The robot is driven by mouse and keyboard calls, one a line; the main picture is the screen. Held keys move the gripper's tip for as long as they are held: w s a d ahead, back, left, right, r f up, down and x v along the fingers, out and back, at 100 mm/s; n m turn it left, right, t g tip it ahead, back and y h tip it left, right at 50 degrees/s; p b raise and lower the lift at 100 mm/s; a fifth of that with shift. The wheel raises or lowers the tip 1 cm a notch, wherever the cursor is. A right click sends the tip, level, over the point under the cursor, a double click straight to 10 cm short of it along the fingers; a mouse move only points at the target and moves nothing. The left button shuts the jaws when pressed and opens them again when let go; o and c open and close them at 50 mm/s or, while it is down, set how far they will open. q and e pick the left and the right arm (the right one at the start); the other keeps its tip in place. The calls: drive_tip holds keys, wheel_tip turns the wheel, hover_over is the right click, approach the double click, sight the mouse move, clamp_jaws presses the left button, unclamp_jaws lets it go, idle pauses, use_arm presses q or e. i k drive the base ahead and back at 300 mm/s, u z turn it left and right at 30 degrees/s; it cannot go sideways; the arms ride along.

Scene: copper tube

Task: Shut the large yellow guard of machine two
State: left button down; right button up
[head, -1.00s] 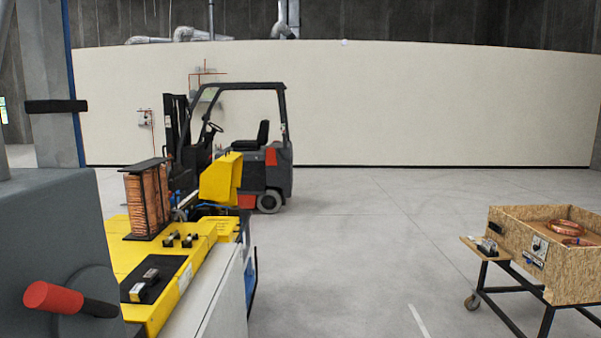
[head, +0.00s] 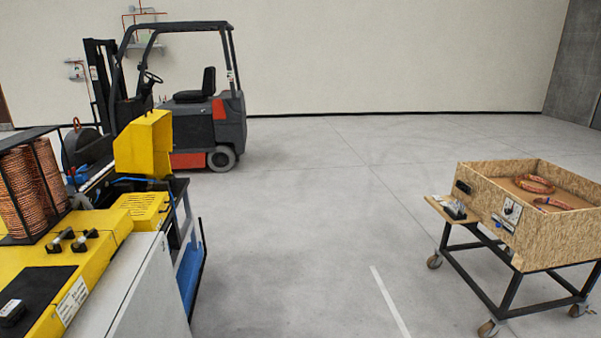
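A yellow machine (head: 100,235) with a pale grey side panel stands at the lower left in the head view. A yellow box-shaped guard (head: 145,146) stands raised at its far end, above a yellow vented cover (head: 143,208). I cannot tell from this view whether this is machine two's large guard. Part of the machine is cut off by the left and bottom edges. Neither of my grippers is in view.
A copper coil rack (head: 32,188) stands on the machine. A forklift (head: 190,100) is parked behind it. A wooden box on a wheeled black cart (head: 520,235) with copper coils stands at the right. The floor (head: 310,220) between is clear.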

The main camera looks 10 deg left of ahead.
sight(133, 148)
drive_tip(key=u, duration=0.15)
drive_tip(key=i, duration=2)
drive_tip(key=u, duration=0.5)
drive_tip(key=i, duration=2)
drive_tip(key=u, duration=0.9)
drive_tip(key=i, duration=1.95)
drive_tip(key=u, duration=0.35)
